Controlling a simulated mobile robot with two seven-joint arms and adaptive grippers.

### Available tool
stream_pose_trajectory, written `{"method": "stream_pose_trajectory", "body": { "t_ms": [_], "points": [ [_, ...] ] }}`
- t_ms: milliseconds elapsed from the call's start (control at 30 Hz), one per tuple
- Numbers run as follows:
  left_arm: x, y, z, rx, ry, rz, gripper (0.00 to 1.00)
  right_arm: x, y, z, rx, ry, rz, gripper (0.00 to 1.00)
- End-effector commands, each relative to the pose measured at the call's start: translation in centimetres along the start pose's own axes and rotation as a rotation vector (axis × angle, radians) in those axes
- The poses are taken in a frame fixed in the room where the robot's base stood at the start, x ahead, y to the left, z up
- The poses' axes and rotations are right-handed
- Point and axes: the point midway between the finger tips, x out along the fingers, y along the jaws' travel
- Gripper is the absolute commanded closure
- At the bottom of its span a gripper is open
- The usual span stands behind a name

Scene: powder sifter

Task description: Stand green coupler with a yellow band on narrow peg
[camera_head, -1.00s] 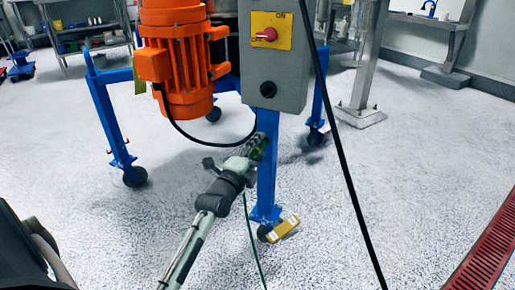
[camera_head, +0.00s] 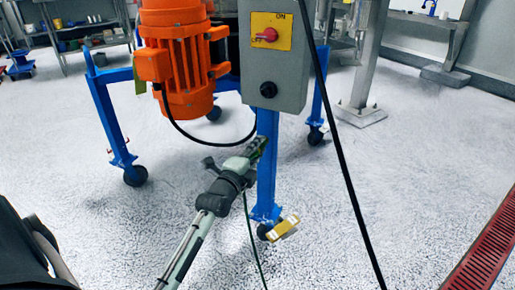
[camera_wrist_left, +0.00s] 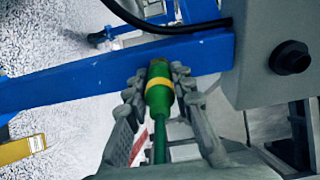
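The green coupler with a yellow band (camera_wrist_left: 158,88) is between the fingers of my left gripper (camera_wrist_left: 158,82) in the left wrist view. The fingers close on its two sides. Its green cable (camera_wrist_left: 160,145) runs back towards the palm, and its far end is in front of the blue beam. In the head view my left gripper (camera_head: 259,148) is beside the blue leg below the grey control box, and the coupler is mostly hidden there. I cannot make out a narrow peg in either view. My right gripper is not in view.
The blue leg (camera_head: 267,180) and the grey control box (camera_head: 272,60) stand close to the gripper. An orange motor (camera_head: 183,65) hangs to the left. A black cable (camera_head: 345,165) crosses on the right. The green cable (camera_head: 252,235) hangs down. Open floor surrounds the frame.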

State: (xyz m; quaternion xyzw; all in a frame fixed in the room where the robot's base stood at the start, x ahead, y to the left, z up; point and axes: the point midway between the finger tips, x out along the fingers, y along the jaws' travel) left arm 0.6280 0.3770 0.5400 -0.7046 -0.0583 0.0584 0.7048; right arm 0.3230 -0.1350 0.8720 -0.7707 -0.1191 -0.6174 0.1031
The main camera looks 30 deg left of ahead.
Motion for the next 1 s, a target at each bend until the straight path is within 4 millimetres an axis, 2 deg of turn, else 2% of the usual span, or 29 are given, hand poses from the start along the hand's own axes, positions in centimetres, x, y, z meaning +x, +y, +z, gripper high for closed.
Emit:
{"method": "stream_pose_trajectory", "body": {
  "t_ms": [33,133,167,467,1000],
  "points": [
    [0.0,0.0,0.0,0.000,0.000,0.000,0.86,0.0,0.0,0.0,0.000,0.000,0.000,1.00],
    [0.0,0.0,0.0,0.000,0.000,-0.001,0.99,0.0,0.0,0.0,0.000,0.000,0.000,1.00],
    [0.0,0.0,0.0,0.000,0.000,-0.001,1.00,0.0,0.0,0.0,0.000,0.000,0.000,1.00],
    [-0.1,-0.1,0.0,0.000,0.000,-0.001,1.00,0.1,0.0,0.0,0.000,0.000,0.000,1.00],
    [-2.2,-0.2,0.0,0.001,0.001,-0.001,1.00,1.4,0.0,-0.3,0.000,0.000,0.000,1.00]
  ]
}}
